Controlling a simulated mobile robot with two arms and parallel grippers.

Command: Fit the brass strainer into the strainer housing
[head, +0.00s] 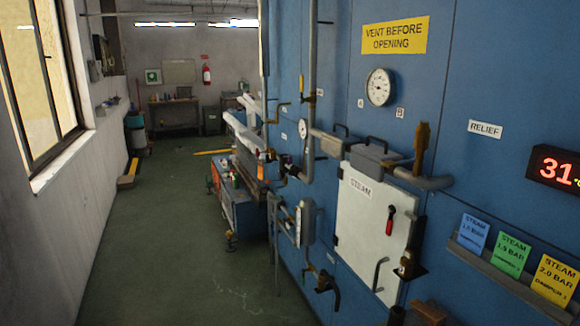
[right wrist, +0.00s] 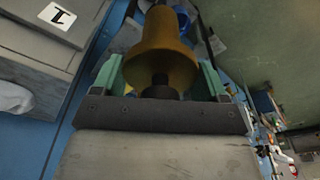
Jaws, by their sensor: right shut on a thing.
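In the right wrist view, my right gripper (right wrist: 159,78) has green fingers on both sides of a bell-shaped brass piece (right wrist: 166,42), taken to be the brass strainer. The gripper is shut on it, and the piece's dark narrow end faces the palm. My left gripper is in neither view. A grey fitting (head: 305,222) sits on the low pipework in the head view. I cannot tell whether it is the strainer housing.
A blue machine wall fills the right, with a white steam door (head: 371,228), a grey lidded fitting (head: 375,162), a gauge (head: 380,87) and coloured steam cards (head: 514,258). Pipes and valves stick out.

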